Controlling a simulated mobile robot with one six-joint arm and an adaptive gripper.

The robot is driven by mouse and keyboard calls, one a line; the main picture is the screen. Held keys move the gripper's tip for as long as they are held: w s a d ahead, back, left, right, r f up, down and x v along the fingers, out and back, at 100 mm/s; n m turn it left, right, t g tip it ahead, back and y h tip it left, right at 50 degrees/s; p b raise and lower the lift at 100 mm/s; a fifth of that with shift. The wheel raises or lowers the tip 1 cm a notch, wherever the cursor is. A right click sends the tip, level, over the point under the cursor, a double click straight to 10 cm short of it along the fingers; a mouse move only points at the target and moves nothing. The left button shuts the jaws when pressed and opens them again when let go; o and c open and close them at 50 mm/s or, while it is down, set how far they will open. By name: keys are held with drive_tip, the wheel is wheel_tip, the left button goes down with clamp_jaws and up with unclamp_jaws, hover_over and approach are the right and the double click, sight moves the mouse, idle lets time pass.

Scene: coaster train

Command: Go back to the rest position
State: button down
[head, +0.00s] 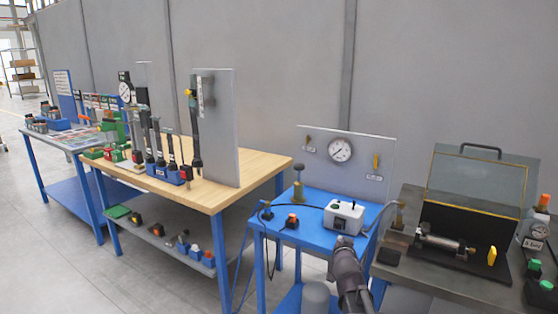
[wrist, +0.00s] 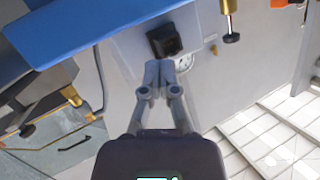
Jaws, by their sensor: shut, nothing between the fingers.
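My gripper (wrist: 158,66) shows in the wrist view with its two grey fingertips together and nothing between them. Its tips overlap a small black block (wrist: 164,40) in the picture; I cannot tell the distance, but I see no clear contact. In the head view, my dark arm rises from the bottom edge in front of the blue bench (head: 312,203), and the fingertips cannot be made out there.
The blue bench carries a grey control box (head: 344,217), a brass valve (head: 298,187) and a panel with a gauge (head: 340,150). A clear-lidded case (head: 475,185) stands at right. A wooden workbench (head: 255,168) with tools stands at left. Open floor (head: 60,260) lies at lower left.

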drive_tip(key=a+f+g+y, duration=0.1)
drive_tip(key=a+f+y, duration=0.1)
drive_tip(key=a, duration=1)
drive_tip(key=s+d+f+n+g, duration=0.2)
drive_tip(key=s+d+f+g, duration=0.35)
drive_tip(key=s, duration=0.35)
drive_tip(key=s+d+f+n+g, duration=0.1)
drive_tip(key=s+d+f+g, duration=0.3)
drive_tip(key=s+f+g, duration=0.4)
drive_tip(key=s+n, duration=0.2)
drive_tip(key=s, duration=0.6)
wheel_tip(320, 180, up, 14)
drive_tip(key=p, duration=1.3)
drive_tip(key=shift+w+r+g+p, duration=0.2)
drive_tip(key=shift+g+p, duration=0.1)
drive_tip(key=shift+g, duration=0.15)
